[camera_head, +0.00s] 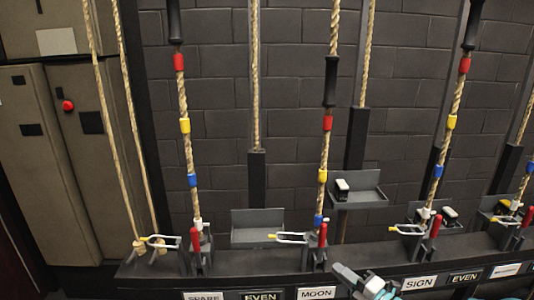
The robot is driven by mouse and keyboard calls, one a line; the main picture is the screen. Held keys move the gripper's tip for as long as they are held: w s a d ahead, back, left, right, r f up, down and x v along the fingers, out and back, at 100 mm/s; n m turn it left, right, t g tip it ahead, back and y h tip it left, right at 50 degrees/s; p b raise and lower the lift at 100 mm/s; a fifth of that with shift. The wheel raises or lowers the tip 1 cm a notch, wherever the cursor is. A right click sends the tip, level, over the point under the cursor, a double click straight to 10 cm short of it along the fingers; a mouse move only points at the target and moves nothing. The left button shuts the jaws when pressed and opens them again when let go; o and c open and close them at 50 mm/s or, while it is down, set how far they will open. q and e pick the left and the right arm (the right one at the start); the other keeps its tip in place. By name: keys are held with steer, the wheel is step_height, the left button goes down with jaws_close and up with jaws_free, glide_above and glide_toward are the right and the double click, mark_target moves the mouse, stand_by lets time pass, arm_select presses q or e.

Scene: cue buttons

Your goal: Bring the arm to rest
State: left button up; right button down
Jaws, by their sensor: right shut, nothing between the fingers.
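My right gripper (366,285) shows at the bottom of the head view, right of centre, in front of the rail's front face. It is shut and I see nothing held in it. It is beside the MOON label (316,293) and the SIGN label (419,283), and looks clear of the ropes. My left gripper is outside the view.
A dark rail (270,262) runs across the front with red-handled levers (322,234) and ropes with coloured bands (327,123). Grey trays (258,222) stand behind it. A cabinet (40,160) with a red button (68,105) is at left, before a dark brick wall (215,110).

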steer(key=s+a+f+n+g+y+p, duration=0.1)
steer(key=s+a+f+n+g, duration=0.35)
steer(key=s+a, duration=0.25)
steer(key=s+a+f+n+g+y+p, duration=0.1)
steer(key=s+a+f+n+g, duration=0.3)
steer(key=s+a+f+g, duration=0.25)
steer(key=s+a+f+n+g+h+p, duration=0.1)
steer(key=s+f+n+g+h, duration=0.2)
steer(key=s+n, duration=0.55)
steer(key=s+a+f+n+g+h+p, duration=0.1)
steer(key=s+f+n+g, duration=0.4)
steer(key=s, duration=0.6)
steer(key=s+d+f+n+h, duration=0.1)
steer(key=s+d+n+h, duration=0.3)
steer(key=n, duration=0.8)
steer(key=w+n+t, duration=0.1)
steer(key=n, duration=0.2)
steer(key=w+n+t, duration=0.1)
steer(key=n, duration=0.3)
steer(key=w+f+n+t, duration=0.1)
steer(key=n+t, duration=0.1)
steer(key=n, duration=0.1)
steer(key=shift+n+h, duration=0.3)
steer(key=shift+n, duration=0.1)
steer(key=shift+w, duration=0.1)
